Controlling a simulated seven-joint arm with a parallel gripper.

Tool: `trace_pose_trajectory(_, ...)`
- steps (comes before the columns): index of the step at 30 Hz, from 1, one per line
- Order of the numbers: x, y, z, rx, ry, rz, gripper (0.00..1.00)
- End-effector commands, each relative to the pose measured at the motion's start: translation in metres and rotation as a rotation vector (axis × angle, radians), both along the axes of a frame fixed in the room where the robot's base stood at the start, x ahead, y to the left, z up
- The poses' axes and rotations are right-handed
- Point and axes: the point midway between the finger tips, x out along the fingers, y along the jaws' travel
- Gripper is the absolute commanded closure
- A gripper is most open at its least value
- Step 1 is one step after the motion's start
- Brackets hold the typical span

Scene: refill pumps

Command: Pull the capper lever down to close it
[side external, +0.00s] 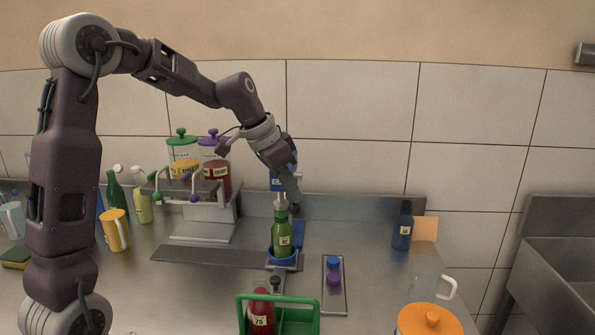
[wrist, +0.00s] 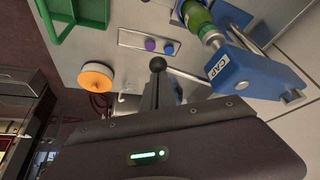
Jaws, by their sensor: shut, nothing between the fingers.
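The blue capper (side external: 298,233) stands on the steel counter, its head partly hidden behind my gripper in the side view. In the wrist view the capper (wrist: 262,72) shows a CAP label. A green bottle (side external: 281,239) stands upright in it, also seen in the wrist view (wrist: 197,18). The capper lever (wrist: 190,76) is a thin metal rod ending in a dark round knob (wrist: 157,64); the knob also shows in the side view (side external: 296,209). My gripper (side external: 296,198) is shut and empty, its fingertips (wrist: 156,78) right at the knob from above. Whether they touch it is unclear.
A tray (side external: 345,290) with a blue and a purple cap lies right of the capper. A green crate (side external: 300,301) holding a red bottle is in front. A dark blue bottle (side external: 402,230) and an orange-lidded jar (side external: 428,320) are at right.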

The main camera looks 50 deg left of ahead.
Motion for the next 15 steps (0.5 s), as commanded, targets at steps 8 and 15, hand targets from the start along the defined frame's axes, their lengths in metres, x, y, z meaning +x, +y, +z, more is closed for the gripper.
trace_pose_trajectory(8,-0.01,-0.01,0.022,0.002,-0.002,-0.002,1.0)
trace_pose_trajectory(15,-0.017,-0.018,0.04,0.0,-0.001,-0.003,1.0)
